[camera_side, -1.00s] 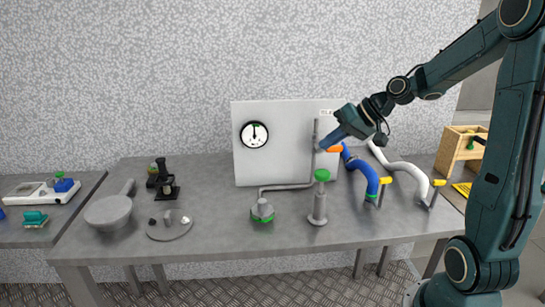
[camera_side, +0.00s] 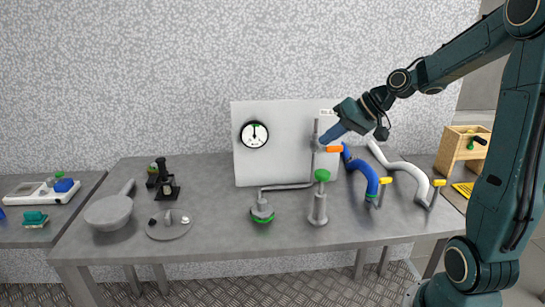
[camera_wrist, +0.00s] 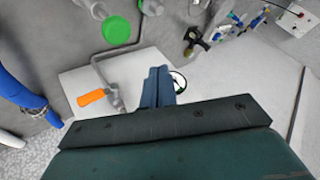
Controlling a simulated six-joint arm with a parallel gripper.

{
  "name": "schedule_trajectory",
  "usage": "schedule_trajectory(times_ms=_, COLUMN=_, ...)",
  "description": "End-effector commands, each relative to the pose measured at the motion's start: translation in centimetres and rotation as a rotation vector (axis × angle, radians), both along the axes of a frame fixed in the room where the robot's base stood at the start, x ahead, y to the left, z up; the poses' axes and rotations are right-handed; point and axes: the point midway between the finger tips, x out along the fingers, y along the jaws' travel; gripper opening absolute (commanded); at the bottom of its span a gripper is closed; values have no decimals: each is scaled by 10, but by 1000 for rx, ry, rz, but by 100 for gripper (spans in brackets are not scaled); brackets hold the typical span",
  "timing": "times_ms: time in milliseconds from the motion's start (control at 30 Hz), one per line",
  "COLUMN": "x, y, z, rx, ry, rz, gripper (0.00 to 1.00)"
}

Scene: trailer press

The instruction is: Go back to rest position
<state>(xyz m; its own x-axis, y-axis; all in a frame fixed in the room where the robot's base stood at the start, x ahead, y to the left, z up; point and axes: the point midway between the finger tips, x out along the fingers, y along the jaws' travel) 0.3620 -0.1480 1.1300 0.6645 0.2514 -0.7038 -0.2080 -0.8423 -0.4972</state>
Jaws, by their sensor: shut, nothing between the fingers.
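My gripper (camera_side: 331,136) is shut and empty. In the side view it hangs in front of the white panel (camera_side: 285,112), up and left of the orange handle (camera_side: 334,149). In the wrist view my closed fingers (camera_wrist: 157,84) point over the panel, right of the orange handle (camera_wrist: 91,97), with a visible gap to it. The round gauge (camera_side: 255,135) is on the panel to the left; in the wrist view it is partly hidden behind my fingers (camera_wrist: 179,82).
A green-topped valve post (camera_side: 321,176) stands on the grey table below my gripper. A blue hose (camera_side: 367,175) and a white hose (camera_side: 407,168) with yellow handles are at the right.

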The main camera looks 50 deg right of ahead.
Motion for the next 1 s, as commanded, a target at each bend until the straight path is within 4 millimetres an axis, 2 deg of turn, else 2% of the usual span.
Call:
schedule_trajectory(times_ms=167, x=-6, y=23, z=4, rx=-53, ry=31, rz=41, gripper=0)
schedule_trajectory(times_ms=367, x=-26, y=64, z=10, rx=-159, ry=86, rz=109, gripper=0)
schedule_trajectory(times_ms=500, x=-48, y=93, z=15, rx=-242, ry=122, rz=155, gripper=0)
schedule_trajectory(times_ms=700, x=-86, y=123, z=19, rx=-345, ry=159, rz=207, gripper=0)
schedule_trajectory(times_ms=1000, x=-149, y=146, z=19, rx=-461, ry=183, rz=257, gripper=0)
